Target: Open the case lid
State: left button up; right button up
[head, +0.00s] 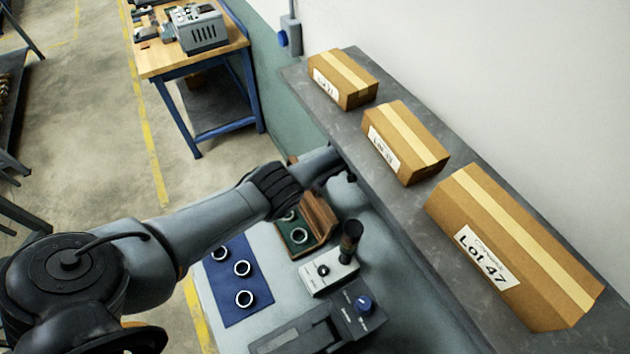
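A wooden case (325,238) with a green lining stands on the bench below my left forearm. Its brown lid (319,211) stands raised along the right side, so the green inside shows, with metal rings (300,236) in it. My forearm hides the far part of the case. My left gripper (345,174) is beyond the case's far right end, near the shelf edge. It is small, dark and partly hidden by the wrist, so I cannot tell whether its fingers are open or touch the lid. My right gripper is not in view.
A blue mat (226,303) with several rings lies left of the case. A small grey device (330,272) with a dark cup and a dark machine with a blue knob (365,304) stand in front. A grey shelf (412,222) with cardboard boxes (404,143) runs along the right.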

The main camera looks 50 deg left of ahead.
pick_arm(q)
jog(key=shift+w+r, duration=0.1)
jog(key=shift+r, duration=0.05)
jog(key=shift+w+r, duration=0.35)
jog(key=b+v, duration=0.2)
jog(key=v, duration=0.4)
jog(key=shift+r, duration=0.2)
jog(key=shift+w+d, duration=0.1)
jog(key=shift+w, duration=0.05)
